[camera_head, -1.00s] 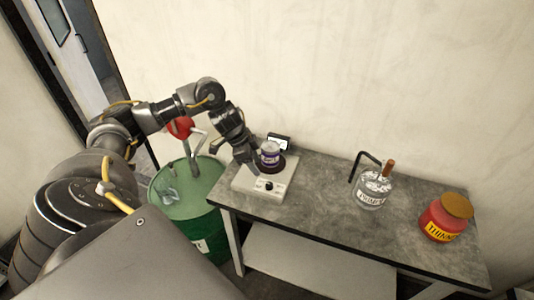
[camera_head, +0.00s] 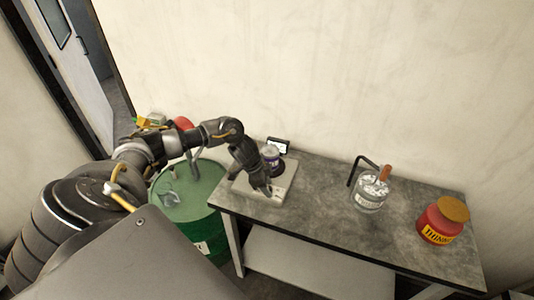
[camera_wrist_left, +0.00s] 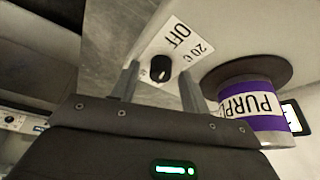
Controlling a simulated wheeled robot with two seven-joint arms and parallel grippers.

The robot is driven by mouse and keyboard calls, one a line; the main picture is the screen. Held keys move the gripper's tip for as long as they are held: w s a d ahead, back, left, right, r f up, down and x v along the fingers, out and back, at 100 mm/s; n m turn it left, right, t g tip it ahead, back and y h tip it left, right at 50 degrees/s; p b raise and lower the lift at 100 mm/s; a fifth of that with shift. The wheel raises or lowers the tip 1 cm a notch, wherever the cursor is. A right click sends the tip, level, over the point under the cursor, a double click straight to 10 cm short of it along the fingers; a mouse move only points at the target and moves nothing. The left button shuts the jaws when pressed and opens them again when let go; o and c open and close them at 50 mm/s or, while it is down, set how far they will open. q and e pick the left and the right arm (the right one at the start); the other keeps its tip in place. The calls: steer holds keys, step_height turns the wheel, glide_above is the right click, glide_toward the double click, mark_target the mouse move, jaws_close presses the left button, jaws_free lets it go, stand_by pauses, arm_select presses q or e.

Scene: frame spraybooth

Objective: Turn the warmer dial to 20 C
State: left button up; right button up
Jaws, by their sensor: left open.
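The warmer (camera_head: 284,193) is a pale box on the left part of the bench. Its black dial (camera_wrist_left: 160,68) shows in the left wrist view, beside a white label reading OFF and 20 C (camera_wrist_left: 201,49). My left gripper (camera_wrist_left: 160,82) is open, with its two fingers apart on either side of the dial in that view. I cannot tell if they touch it. In the head view the left gripper (camera_head: 267,189) is over the warmer's front and hides the dial. A jar labelled PURPL (camera_wrist_left: 252,104) stands on the warmer's dark round plate (camera_wrist_left: 280,68). My right gripper is not in view.
A small display (camera_head: 279,144) stands behind the warmer. A clear jar (camera_head: 371,192) with a bent black rod and a red THINNER jar (camera_head: 441,222) stand further right on the grey bench (camera_head: 320,215). A green drum (camera_head: 205,215) is left of the bench.

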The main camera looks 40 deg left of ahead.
arm_select(q)
steer(key=c, duration=1)
